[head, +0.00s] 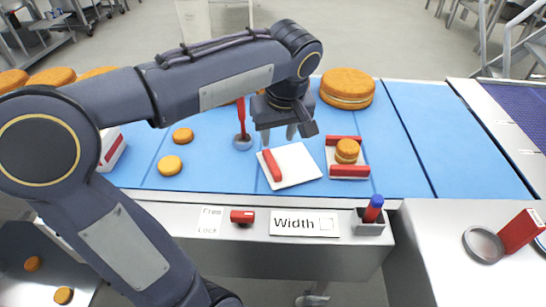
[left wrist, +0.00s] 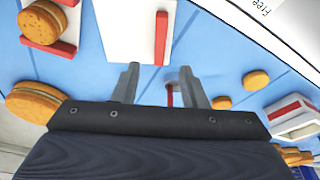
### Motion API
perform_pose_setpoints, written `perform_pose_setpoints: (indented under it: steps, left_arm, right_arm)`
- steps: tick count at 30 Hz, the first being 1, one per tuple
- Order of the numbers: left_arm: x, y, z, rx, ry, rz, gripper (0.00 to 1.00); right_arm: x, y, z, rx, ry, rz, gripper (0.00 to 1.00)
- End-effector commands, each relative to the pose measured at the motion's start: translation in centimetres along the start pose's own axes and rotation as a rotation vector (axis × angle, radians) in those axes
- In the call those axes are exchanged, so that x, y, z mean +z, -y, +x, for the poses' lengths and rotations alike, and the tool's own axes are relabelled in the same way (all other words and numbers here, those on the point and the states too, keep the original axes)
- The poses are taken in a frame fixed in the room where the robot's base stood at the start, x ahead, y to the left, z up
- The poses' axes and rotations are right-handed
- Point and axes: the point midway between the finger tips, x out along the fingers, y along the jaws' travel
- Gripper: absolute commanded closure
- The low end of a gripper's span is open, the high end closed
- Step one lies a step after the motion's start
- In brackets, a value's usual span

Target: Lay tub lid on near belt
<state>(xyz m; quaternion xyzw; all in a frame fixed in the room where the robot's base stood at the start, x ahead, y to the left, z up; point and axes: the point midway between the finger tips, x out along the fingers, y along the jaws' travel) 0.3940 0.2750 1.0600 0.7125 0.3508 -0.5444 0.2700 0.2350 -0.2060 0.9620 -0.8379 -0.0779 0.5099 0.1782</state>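The tub lid appears to be the white square plate with a red bar handle (head: 296,167), lying flat on the blue belt (head: 220,180). It also shows at the top of the left wrist view (left wrist: 125,30). My left gripper (head: 287,132) hangs above the belt, just behind and above the lid, pointing down. In the left wrist view its two fingers (left wrist: 161,86) are apart with nothing held between them. A red upright handle on a round grey base (head: 242,142) stands on the belt left of the lid. My right gripper is not in view.
A red-and-white holder (head: 349,171) with a small filled round (head: 346,150) stands right of the lid. A large filled round (head: 347,89) is behind it. Two small rounds (head: 170,165) lie to the left. A control panel (head: 305,224) runs in front. The belt's right part (head: 440,130) is clear.

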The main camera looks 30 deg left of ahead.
Motion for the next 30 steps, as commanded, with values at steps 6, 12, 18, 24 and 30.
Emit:
perform_pose_setpoints:
  steps: [6, 12, 18, 24, 30]
  left_arm:
    - [5.2, 4.3, 1.0, 0.145, 0.058, 0.246, 0.61]
    - [12.1, 7.6, 3.5, 0.411, 0.065, 0.506, 0.61]
    - [16.4, 8.4, 5.2, 0.6, 0.002, 0.633, 0.61]
    - [17.3, 8.4, 5.5, 0.644, -0.021, 0.664, 0.61]
    - [17.2, 8.4, 5.4, 0.642, -0.02, 0.665, 0.61]
  right_arm:
    - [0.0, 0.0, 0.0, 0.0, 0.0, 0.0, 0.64]
    - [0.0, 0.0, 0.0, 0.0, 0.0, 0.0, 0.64]
    - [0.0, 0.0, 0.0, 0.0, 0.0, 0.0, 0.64]
    - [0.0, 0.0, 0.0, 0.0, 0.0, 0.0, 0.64]
    - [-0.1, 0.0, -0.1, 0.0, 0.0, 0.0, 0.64]
